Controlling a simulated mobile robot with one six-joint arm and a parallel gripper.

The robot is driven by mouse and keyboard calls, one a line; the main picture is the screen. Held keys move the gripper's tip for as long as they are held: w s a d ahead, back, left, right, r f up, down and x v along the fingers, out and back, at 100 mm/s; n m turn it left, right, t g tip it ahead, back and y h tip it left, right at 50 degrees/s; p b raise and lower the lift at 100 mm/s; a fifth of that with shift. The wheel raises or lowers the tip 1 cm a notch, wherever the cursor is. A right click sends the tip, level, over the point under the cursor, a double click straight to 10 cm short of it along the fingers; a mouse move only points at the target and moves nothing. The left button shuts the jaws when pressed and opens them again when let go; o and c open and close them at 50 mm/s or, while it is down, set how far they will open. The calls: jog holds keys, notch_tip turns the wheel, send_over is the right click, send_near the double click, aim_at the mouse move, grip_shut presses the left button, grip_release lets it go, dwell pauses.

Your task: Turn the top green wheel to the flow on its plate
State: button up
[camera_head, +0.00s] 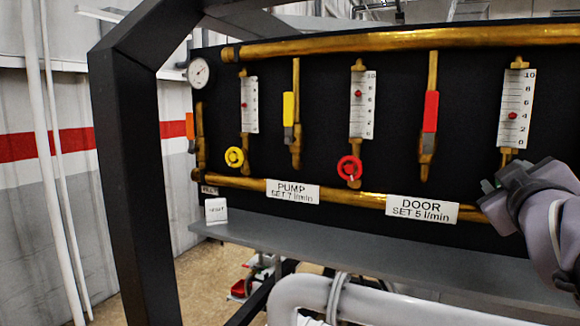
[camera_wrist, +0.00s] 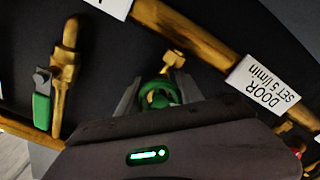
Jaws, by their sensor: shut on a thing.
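The green wheel (camera_wrist: 160,94) sits between my gripper's fingers in the wrist view, on a short brass stem off the pipe. My gripper (camera_wrist: 158,100) is shut on it, with a finger at each side. In the head view my gripper (camera_head: 492,190) is at the right edge, at the brass pipe below the rightmost flow tube (camera_head: 516,108), and it mostly hides the wheel. That tube's red float stands near 4. The nearest plate (camera_head: 422,209) reads DOOR, SET 5 l/min; it also shows tilted in the wrist view (camera_wrist: 263,84).
Left on the panel are a yellow wheel (camera_head: 234,157), a red wheel (camera_head: 349,168), a yellow lever (camera_head: 289,108) and a red lever (camera_head: 430,111). A PUMP plate (camera_head: 292,192) reads SET 7 l/min. A green lever (camera_wrist: 42,105) is near my gripper. A grey ledge (camera_head: 380,262) runs below.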

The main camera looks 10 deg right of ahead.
dwell(0.3)
jog(key=o, duration=1.4)
jog(key=shift+d, duration=0.1)
jog(key=p+v, duration=0.9)
jog(key=v, duration=0.8)
jog(key=shift+s+p, duration=0.15)
jog(key=shift+p, duration=0.15)
